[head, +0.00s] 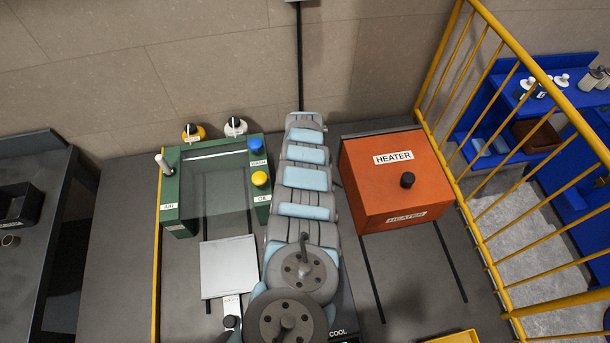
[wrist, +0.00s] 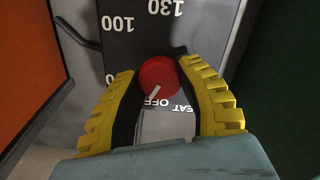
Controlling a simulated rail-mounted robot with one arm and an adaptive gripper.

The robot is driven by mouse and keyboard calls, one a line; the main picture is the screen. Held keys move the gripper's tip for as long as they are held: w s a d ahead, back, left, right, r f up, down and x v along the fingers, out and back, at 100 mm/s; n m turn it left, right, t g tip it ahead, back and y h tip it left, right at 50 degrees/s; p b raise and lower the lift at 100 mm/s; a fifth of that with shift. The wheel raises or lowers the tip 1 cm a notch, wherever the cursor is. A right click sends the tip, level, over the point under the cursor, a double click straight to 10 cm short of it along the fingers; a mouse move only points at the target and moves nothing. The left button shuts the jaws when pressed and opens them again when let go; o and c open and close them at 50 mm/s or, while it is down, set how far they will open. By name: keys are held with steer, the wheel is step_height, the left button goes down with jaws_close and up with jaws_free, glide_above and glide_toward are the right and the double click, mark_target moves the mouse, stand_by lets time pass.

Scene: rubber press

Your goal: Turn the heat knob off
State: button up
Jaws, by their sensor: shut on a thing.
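The red heat knob (wrist: 159,75) shows in the wrist view on a dark panel marked 100 and 130. A white pointer mark on the knob points down and slightly left, near the word OFF. My gripper (wrist: 158,70) has its yellow ridged fingers on both sides of the knob, shut on it. Part of the lettering below the knob is hidden. In the head view my arm covers the knob and the gripper.
The orange heater box (head: 375,190) stands right of my arm and the green box (head: 182,213) with its blue and yellow buttons stands left. A yellow railing (head: 490,265) bounds the right side. A pale square plate (head: 229,267) lies in front of the green box.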

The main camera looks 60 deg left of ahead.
steer(key=n+b, duration=0.3)
steer(key=shift+f, duration=0.25)
steer(key=shift+n+b, duration=0.6)
steer(key=shift+n, duration=0.3)
steer(key=shift+r, duration=0.15)
steer(key=o, duration=1.2)
steer(key=shift+o, duration=0.2)
steer(key=shift+r, duration=0.1)
step_height(320, 180, up, 12)
